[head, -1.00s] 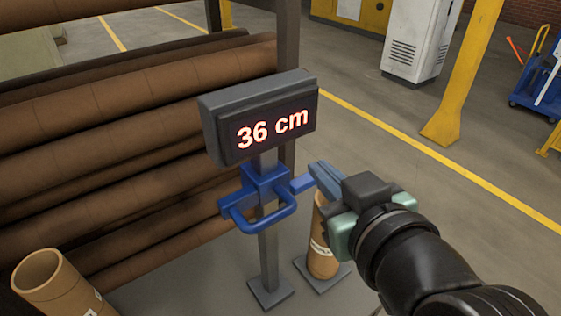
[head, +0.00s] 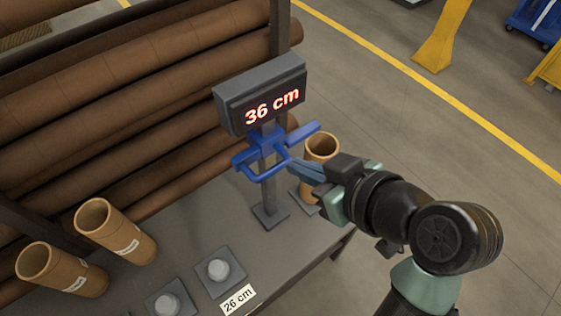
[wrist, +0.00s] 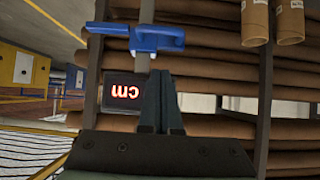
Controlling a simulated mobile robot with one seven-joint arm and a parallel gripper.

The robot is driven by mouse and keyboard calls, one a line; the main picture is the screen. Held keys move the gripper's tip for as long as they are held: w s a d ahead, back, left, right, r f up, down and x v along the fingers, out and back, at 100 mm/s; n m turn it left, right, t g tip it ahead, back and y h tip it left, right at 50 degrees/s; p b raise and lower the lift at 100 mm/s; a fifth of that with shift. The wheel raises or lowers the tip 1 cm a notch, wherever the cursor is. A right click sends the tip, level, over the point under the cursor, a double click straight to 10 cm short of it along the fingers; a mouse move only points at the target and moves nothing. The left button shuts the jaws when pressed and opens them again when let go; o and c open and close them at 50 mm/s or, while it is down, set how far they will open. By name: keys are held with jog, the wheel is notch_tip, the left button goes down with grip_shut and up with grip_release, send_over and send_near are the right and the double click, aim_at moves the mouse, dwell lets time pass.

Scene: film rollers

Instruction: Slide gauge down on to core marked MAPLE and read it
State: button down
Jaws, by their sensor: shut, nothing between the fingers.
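The gauge (head: 262,101) stands on a post with its display reading 36 cm. Its blue slider (head: 268,143) has a looped handle in front and an arm reaching right over a brown core (head: 321,147). A gap seems to separate arm and core. The core stands on a grey base, partly hidden behind my gripper; its label is hidden, so I cannot tell if it is MAPLE. My gripper (head: 293,170) is shut and empty, fingertips close to the handle's right side; contact is unclear. In the wrist view the slider (wrist: 155,39) shows above the fingers (wrist: 162,90).
Two labelled cores (head: 50,269) (head: 115,231) stand at the left, their words too small to read. Two empty peg bases (head: 171,300) (head: 220,271) are at the front, one by a 26 cm tag (head: 238,299). Large brown rolls (head: 150,100) fill the rack behind.

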jog(key=w+a+f+p, duration=0.3)
jog(key=w+f, duration=0.1)
jog(key=f, duration=0.3)
jog(key=shift+w, duration=0.15)
jog(key=shift+f, duration=0.1)
notch_tip(320, 180, down, 9)
jog(key=b, duration=0.8)
jog(key=shift+a, duration=0.1)
